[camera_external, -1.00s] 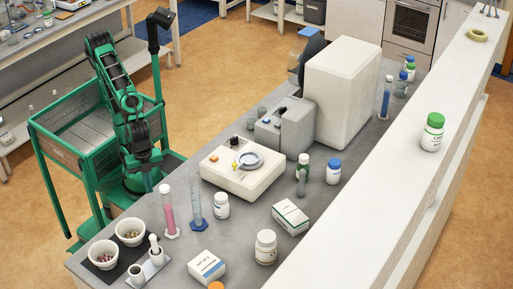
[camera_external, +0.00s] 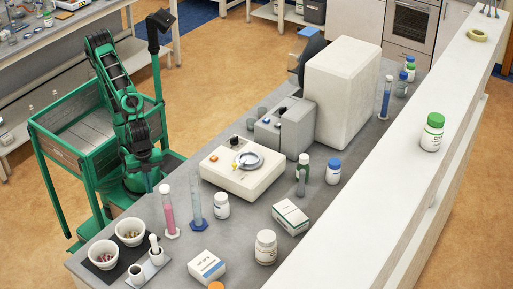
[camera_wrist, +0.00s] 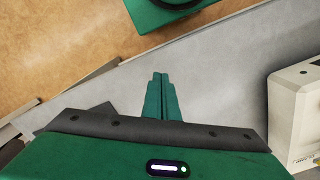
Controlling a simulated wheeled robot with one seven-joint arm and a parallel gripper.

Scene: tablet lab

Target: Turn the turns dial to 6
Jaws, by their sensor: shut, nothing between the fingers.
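A cream device (camera_external: 243,172) sits on the grey bench in the external view. Its top carries a round grey ring (camera_external: 249,160), a small black knob (camera_external: 235,141), an orange button and a yellow mark. Which control is the turns dial, and its numbers, are too small to tell. A pale corner of a device (camera_wrist: 297,120) shows at the right edge of the wrist view. My gripper (camera_wrist: 161,78) is shut and empty over the bench edge in the wrist view. In the external view my gripper (camera_external: 149,185) hangs left of the device, apart from it, beside the pink cylinder.
A pink cylinder (camera_external: 169,212) and a blue cylinder (camera_external: 196,205) stand between my gripper and the device's front side. A white bottle (camera_external: 222,206) is close to the device. Two white bowls (camera_external: 103,252) sit on a dark mat at the bench's front. A grey machine (camera_external: 285,128) stands behind the device.

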